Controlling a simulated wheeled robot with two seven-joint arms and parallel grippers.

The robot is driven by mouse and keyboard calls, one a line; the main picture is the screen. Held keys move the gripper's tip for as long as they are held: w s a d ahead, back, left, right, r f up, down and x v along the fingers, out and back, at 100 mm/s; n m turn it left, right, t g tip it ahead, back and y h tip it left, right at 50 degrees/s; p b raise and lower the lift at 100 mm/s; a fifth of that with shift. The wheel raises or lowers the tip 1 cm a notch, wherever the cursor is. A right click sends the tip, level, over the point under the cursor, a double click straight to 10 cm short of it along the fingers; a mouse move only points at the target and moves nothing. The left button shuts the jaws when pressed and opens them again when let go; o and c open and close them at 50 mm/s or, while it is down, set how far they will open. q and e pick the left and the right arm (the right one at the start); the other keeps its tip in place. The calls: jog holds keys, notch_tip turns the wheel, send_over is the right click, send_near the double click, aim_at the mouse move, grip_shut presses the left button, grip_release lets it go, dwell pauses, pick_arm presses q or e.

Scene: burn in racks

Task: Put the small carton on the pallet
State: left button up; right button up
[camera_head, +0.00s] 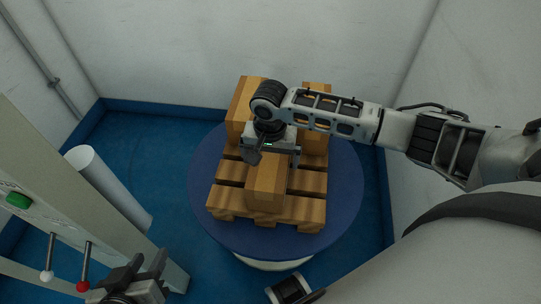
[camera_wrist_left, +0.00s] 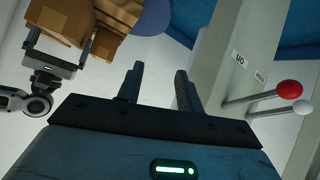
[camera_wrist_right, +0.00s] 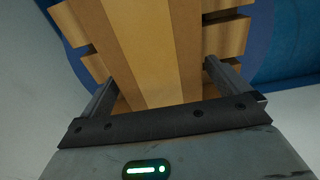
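The small carton (camera_head: 266,183) is a brown box with a paler tape band, at the front middle of the wooden pallet (camera_head: 310,210). It appears to sit on the slats, though its underside is hidden. My right gripper (camera_head: 272,158) comes down over its far end, with a finger on each side. In the right wrist view both fingertips lie against the carton (camera_wrist_right: 150,50), and the gripper looks shut on it. The left wrist view also shows this carton (camera_wrist_left: 62,20) between those fingers. My left gripper (camera_wrist_left: 158,85) is open and empty, low at the left in the head view (camera_head: 138,272).
Two other cartons stand at the pallet's back, one left (camera_head: 243,105) and one right (camera_head: 316,100). The pallet rests on a round blue turntable (camera_head: 345,195). A panel with red and white knobbed levers (camera_head: 83,285) and a white cylinder (camera_head: 105,185) stand at the left.

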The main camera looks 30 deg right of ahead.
jog(key=shift+r, duration=0.1)
pick_arm(q)
notch_tip(320, 180, up, 6)
jog(key=a+t+p, duration=0.1)
jog(key=p, duration=0.2)
jog(key=shift+s+a+r+p, duration=0.15)
jog(key=shift+s+a+p, duration=0.15)
jog(key=shift+s+p, duration=0.1)
pick_arm(e)
notch_tip(320, 180, up, 12)
jog(key=shift+s+a, duration=0.15)
jog(key=shift+s, duration=0.05)
jog(key=shift+a, duration=0.1)
